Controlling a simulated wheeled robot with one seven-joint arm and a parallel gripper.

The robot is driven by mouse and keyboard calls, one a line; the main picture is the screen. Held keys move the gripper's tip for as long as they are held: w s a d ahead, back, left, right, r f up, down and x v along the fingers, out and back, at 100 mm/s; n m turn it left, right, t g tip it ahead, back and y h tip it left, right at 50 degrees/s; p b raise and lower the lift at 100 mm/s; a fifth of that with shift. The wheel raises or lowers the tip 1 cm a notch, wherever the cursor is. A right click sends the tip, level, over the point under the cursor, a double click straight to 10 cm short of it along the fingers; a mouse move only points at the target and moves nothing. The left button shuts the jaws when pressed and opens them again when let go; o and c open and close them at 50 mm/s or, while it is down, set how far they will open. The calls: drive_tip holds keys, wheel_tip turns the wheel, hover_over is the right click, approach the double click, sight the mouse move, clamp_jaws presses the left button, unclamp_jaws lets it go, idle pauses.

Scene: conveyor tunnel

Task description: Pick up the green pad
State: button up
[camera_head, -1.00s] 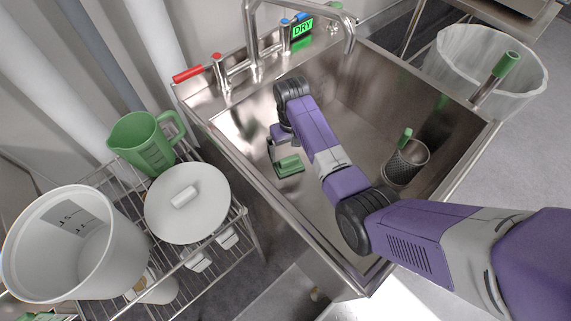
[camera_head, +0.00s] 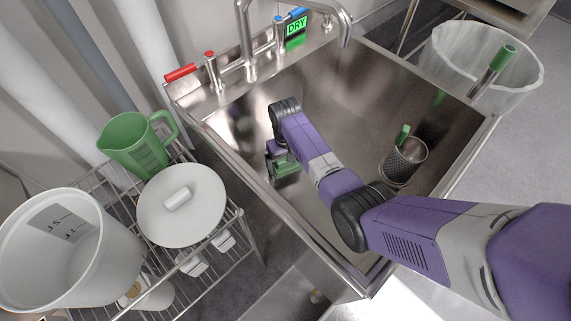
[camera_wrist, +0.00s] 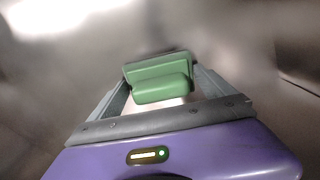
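The green pad (camera_head: 287,168) lies in the metal sink, near its left wall, partly hidden by my gripper. In the wrist view the pad (camera_wrist: 158,78) shows a raised, rounded grip on a wider flat base. My gripper (camera_head: 281,163) is down at the pad. In the wrist view my gripper (camera_wrist: 160,80) has its two fingers wide apart, one on each side of the pad, with their tips close to its ends. I see no clear closing on it; contact at the tips is hard to tell.
The sink (camera_head: 340,110) has walls close to my gripper on the left. A dark mesh cup (camera_head: 404,162) with a green-handled tool stands at its right. Left of the sink, a wire rack holds a green jug (camera_head: 138,148), a white lid (camera_head: 182,204) and a white bucket (camera_head: 58,250).

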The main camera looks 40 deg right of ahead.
drive_tip(key=c, duration=0.8)
drive_tip(key=shift+r, duration=0.15)
wheel_tip(320, 180, up, 20)
drive_tip(key=p, duration=0.4)
